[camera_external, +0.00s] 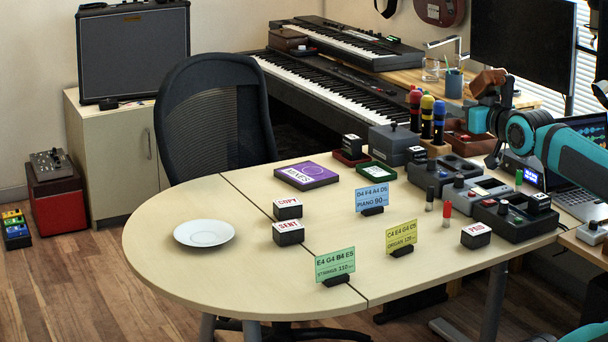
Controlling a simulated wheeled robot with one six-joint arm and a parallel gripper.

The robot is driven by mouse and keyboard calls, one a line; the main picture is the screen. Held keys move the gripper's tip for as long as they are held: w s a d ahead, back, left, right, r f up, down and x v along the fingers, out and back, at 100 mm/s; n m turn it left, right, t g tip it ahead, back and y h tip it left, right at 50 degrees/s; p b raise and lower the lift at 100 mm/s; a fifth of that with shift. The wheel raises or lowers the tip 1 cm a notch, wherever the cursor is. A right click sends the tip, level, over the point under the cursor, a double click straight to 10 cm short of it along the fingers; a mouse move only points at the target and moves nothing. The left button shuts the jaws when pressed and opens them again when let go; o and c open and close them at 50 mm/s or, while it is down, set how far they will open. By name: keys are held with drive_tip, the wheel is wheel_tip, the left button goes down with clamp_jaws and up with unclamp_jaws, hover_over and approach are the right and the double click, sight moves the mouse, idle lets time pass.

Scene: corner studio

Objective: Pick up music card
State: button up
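Three music cards stand upright in small dark holders on the light wooden table. The blue card (371,197) reads PIANO 90 and is farthest back. The yellow card (401,235) reads ORGAN and is to its lower right. The green card (335,263) reads STRINGS 110 and is near the front edge. My teal arm reaches in from the right, above the devices. My gripper (487,84) seems to be at the arm's end, up by the monitor, well away from all three cards. Its fingers are too unclear to tell whether it is open or shut.
Stamps marked COPY (288,208), DENY (288,233) and PAID (476,236) stand on the table (230,275). A white plate (204,233) and a purple box (306,175) are to the left.

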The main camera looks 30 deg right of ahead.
drive_tip(key=shift+c, duration=0.9)
drive_tip(key=n+g, duration=1.2)
hover_over(402, 238)
drive_tip(key=s+d, duration=0.1)
drive_tip(key=d, duration=0.1)
wheel_tip(402, 238, down, 12)
wheel_tip(402, 238, down, 5)
drive_tip(key=w+a+n+g, duration=0.2)
drive_tip(key=w+n+g, duration=0.1)
drive_tip(key=n+g, duration=0.45)
drive_tip(key=shift+t, duration=0.45)
drive_tip(key=f, duration=0.5)
drive_tip(key=s+f, duration=0.1)
drive_tip(key=f, duration=1)
drive_tip(key=shift+s+d+f, duration=0.1)
drive_tip(key=shift+s+f, duration=0.2)
drive_tip(key=shift+s, duration=0.05)
